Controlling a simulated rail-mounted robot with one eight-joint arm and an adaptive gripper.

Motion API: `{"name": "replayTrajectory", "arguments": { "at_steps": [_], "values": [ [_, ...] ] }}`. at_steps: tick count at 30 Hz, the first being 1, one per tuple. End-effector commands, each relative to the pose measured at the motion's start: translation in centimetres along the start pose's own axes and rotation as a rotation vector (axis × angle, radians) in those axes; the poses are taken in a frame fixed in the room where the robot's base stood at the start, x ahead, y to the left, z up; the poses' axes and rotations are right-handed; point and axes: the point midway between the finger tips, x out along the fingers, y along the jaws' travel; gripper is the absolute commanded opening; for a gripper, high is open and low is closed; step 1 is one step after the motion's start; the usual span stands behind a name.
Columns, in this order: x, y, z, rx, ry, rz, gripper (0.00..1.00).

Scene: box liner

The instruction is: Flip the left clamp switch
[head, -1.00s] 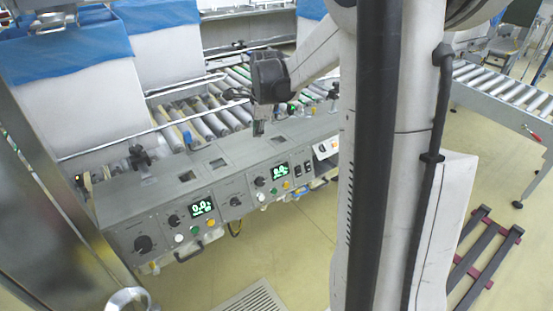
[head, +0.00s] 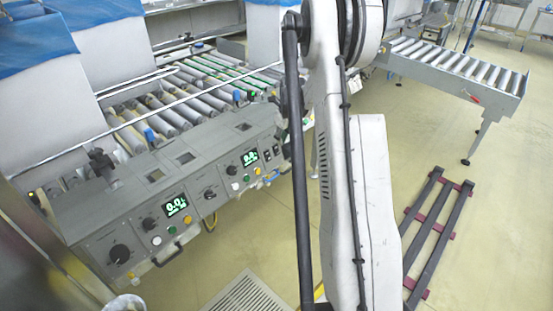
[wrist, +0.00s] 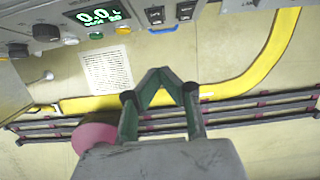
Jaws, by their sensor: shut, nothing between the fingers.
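Two black rocker switches sit side by side at the right part of the grey control panel (head: 108,232). In the wrist view they are the left switch (wrist: 155,15) and the right switch (wrist: 186,10), at the top edge. In the head view they are small, the left switch (head: 267,155) beside the right one (head: 276,150). Their labels are unreadable, and I cannot tell which positions they are in. My gripper (wrist: 160,74) is shut and empty, below and apart from the switches in the wrist picture. In the head view it is hidden behind my arm.
A green display (wrist: 98,16) and several knobs and buttons lie left of the switches. A roller conveyor (head: 190,90) runs behind the panel. A dark floor rack (head: 432,235) lies at right on open floor.

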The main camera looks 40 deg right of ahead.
Motion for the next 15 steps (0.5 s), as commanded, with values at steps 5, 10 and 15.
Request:
{"name": "replayTrajectory", "arguments": {
  "at_steps": [5,10,15],
  "values": [
    [0.28,-0.22,-0.10,0.013,0.001,0.001,0.00],
    [0.25,-0.20,-0.10,0.012,0.001,0.001,0.00],
    [0.85,-0.19,-0.09,0.011,0.001,0.001,0.00]
  ]
}}
